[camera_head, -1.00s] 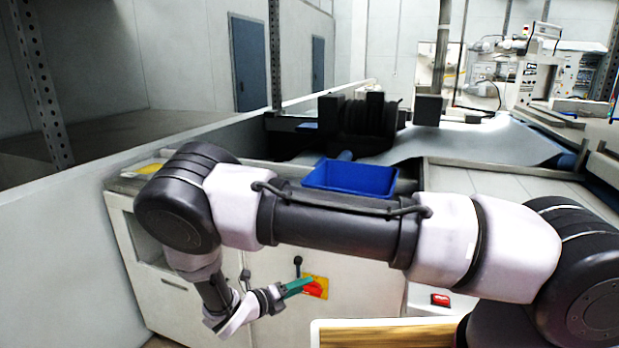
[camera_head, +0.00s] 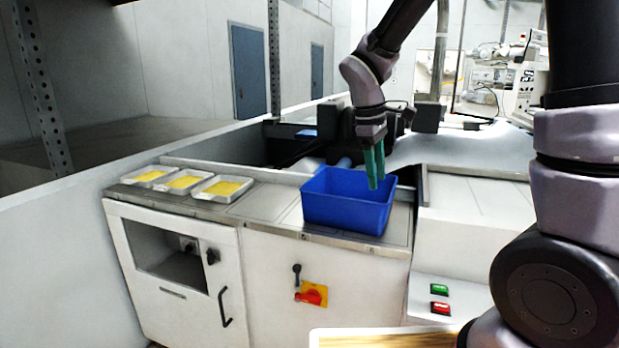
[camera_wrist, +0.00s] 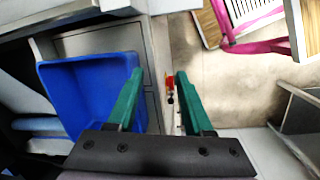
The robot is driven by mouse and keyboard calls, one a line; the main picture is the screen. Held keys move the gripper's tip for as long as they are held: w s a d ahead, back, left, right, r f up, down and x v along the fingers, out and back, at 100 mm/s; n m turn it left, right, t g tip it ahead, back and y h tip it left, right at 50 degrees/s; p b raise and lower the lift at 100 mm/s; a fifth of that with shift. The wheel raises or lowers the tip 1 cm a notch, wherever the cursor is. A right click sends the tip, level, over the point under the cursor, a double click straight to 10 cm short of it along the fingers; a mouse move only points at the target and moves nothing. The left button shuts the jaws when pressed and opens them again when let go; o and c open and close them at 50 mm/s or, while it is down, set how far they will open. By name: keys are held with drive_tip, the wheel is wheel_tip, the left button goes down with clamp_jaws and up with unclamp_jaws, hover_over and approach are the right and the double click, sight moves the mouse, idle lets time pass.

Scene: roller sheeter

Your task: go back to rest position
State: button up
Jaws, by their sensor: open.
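My gripper (camera_head: 374,164) hangs fingers-down from my raised arm, in front of and above the right side of the blue bin in the head view. Its two green fingers also show in the wrist view (camera_wrist: 150,100). They are apart with nothing between them. In the wrist view the blue bin (camera_wrist: 75,85) lies left of the fingers. In the head view the bin (camera_head: 335,208) stands on the metal counter top and looks empty where I see into it.
Several small trays with yellow contents (camera_head: 185,182) stand on the counter's left end. The white cabinet front has a red-and-yellow rotary switch (camera_head: 313,294) and black handles. Green and red buttons (camera_head: 440,298) sit at right. The wrist view shows a pink-framed rack (camera_wrist: 250,25) over the floor.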

drive_tip(key=s+d+r+m+t+y, duration=0.2)
drive_tip(key=s+d+r+m+t, duration=0.1)
drive_tip(key=s+r+m, duration=0.3)
drive_tip(key=s+d+r+m+t+y, duration=0.2)
drive_tip(key=s+d+r+m, duration=0.4)
drive_tip(key=r+m, duration=0.3)
drive_tip(key=shift+s+d+t, duration=0.25)
drive_tip(key=shift+s+t, duration=0.25)
drive_tip(key=shift+t, duration=0.4)
drive_tip(key=shift+r, duration=0.1)
